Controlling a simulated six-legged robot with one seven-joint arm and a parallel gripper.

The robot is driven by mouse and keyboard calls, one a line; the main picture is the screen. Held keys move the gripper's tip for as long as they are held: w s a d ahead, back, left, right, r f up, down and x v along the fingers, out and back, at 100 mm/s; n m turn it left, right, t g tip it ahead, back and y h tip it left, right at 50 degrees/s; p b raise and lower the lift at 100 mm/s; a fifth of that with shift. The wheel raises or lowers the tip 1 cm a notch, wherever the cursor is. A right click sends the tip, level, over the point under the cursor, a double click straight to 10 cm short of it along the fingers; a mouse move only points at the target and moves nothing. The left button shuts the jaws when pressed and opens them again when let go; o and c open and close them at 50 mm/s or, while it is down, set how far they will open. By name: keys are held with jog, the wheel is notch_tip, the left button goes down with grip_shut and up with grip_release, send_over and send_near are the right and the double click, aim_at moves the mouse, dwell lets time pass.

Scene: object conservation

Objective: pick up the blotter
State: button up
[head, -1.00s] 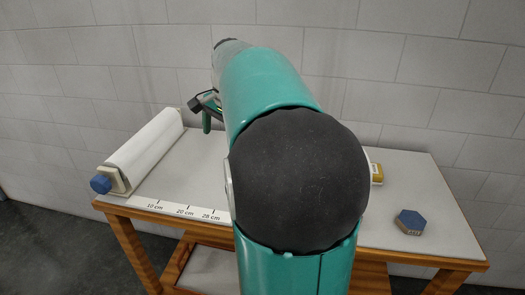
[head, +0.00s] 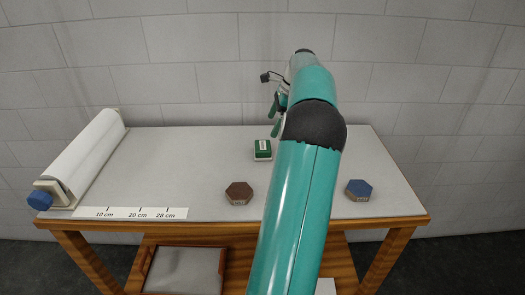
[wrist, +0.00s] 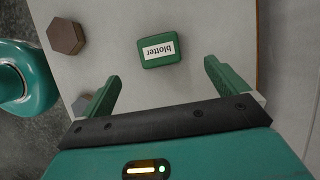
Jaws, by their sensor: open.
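The blotter is a small green block with a white label reading "blotter". In the wrist view the blotter (wrist: 153,59) lies on the grey table top ahead of the jaws, between the lines of the two fingers. In the head view the blotter (head: 262,155) is left of my arm, toward the back of the table. My gripper (wrist: 162,72) is open and empty, its green fingers spread wider than the blotter. In the head view my gripper (head: 277,116) is up and to the right of the blotter, partly hidden by my arm.
A brown hexagonal block (head: 238,193) and a blue hexagonal block (head: 358,190) lie nearer the front edge. A white roll (head: 85,150) with a blue knob lies at the left, beside a printed scale (head: 130,213). A tray (head: 185,270) sits below. The table's left middle is clear.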

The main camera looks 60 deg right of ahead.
aim_at(263, 145)
jog(key=x, duration=1.1)
jog(key=shift+s+f, duration=0.15)
jog(key=shift+s, duration=0.05)
jog(key=c, duration=1.1)
